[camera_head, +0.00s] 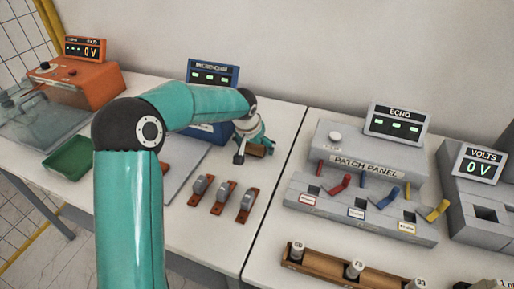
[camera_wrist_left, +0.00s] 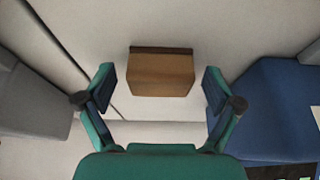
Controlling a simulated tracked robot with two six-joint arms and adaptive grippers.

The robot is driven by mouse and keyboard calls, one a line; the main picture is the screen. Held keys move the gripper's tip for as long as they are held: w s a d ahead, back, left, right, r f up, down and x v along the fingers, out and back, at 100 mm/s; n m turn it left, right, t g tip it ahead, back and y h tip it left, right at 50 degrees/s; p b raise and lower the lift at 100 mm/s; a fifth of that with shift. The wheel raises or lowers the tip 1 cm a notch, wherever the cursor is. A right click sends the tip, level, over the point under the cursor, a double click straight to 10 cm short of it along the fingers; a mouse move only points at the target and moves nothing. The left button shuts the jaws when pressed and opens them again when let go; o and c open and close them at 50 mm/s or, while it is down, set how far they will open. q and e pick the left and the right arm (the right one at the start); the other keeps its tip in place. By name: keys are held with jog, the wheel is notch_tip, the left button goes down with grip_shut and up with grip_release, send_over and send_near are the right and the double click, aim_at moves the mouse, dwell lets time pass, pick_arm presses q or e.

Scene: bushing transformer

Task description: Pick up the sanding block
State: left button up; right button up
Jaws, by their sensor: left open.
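The sanding block (camera_wrist_left: 161,74) is a brown block with a darker strip along its top edge in the left wrist view. It lies on the white bench, ahead of my left gripper (camera_wrist_left: 159,82). The gripper's two fingers are open, one on each side of the block, with a gap on both sides. In the head view, the block (camera_head: 257,151) shows only partly, beneath my left gripper (camera_head: 254,153), beside the blue device. I cannot tell the exact height of the fingers over the bench. My right gripper is not in view.
A blue device (camera_head: 213,75) stands close by the gripper, and its blue side (camera_wrist_left: 268,105) shows at right in the wrist view. A grey patch panel (camera_head: 366,165) stands right of the bench seam. Several small switch-like pieces (camera_head: 223,196) lie in front. A green tray (camera_head: 70,158) is at left.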

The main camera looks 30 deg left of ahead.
pick_arm(q)
jog(key=c, duration=1.3)
jog(key=shift+o, duration=0.2)
jog(key=shift+r, duration=0.15)
notch_tip(320, 180, up, 20)
jog(key=p, duration=0.1)
jog(key=o, duration=0.6)
jog(key=shift+c, duration=0.2)
jog(key=c, duration=0.4)
